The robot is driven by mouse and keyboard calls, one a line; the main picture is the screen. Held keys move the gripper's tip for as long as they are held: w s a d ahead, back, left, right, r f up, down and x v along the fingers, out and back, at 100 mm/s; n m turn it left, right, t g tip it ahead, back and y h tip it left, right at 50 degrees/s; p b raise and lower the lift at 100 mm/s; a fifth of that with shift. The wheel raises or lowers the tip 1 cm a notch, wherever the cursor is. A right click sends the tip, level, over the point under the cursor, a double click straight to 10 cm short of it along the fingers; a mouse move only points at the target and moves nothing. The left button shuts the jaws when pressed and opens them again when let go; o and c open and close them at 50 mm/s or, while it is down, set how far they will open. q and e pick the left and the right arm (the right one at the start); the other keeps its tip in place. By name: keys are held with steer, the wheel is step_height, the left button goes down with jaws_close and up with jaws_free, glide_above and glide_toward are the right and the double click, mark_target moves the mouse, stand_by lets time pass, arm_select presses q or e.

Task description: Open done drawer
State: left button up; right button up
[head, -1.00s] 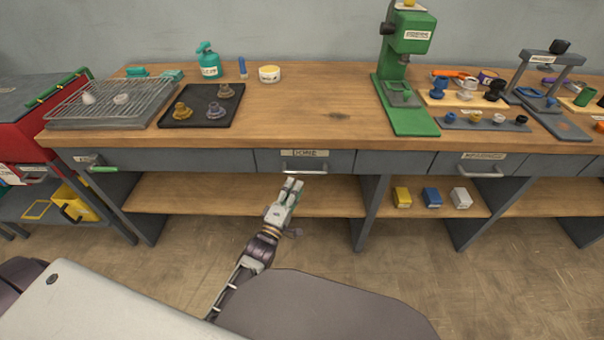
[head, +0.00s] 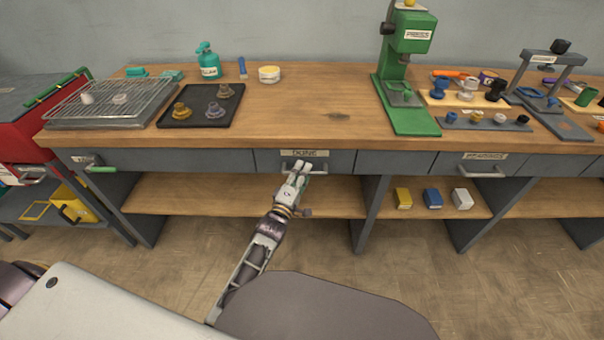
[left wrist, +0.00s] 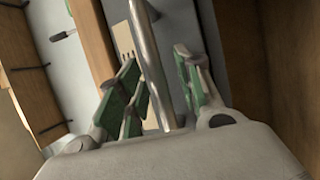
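The drawer labelled DONE (head: 335,161) is in the middle of the bench front in the head view, with its front flush with its neighbours. Its bar handle (head: 290,166) is partly hidden by my left gripper (head: 302,168), which is at the handle. In the left wrist view the metal handle (left wrist: 150,60) runs between the green-padded fingers of my left gripper (left wrist: 160,90). The fingers are apart, with a gap visible on the right side of the bar. My right gripper is not in view.
The wooden bench top (head: 310,110) carries a black tray (head: 200,118), a wire rack (head: 110,100) and a green press (head: 405,110). Below is a wooden shelf (head: 230,195) with small boxes (head: 432,198) at right. Another handled drawer (head: 482,170) is to the right.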

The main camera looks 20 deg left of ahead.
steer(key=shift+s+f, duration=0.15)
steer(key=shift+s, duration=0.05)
arm_select(q)
jaws_close()
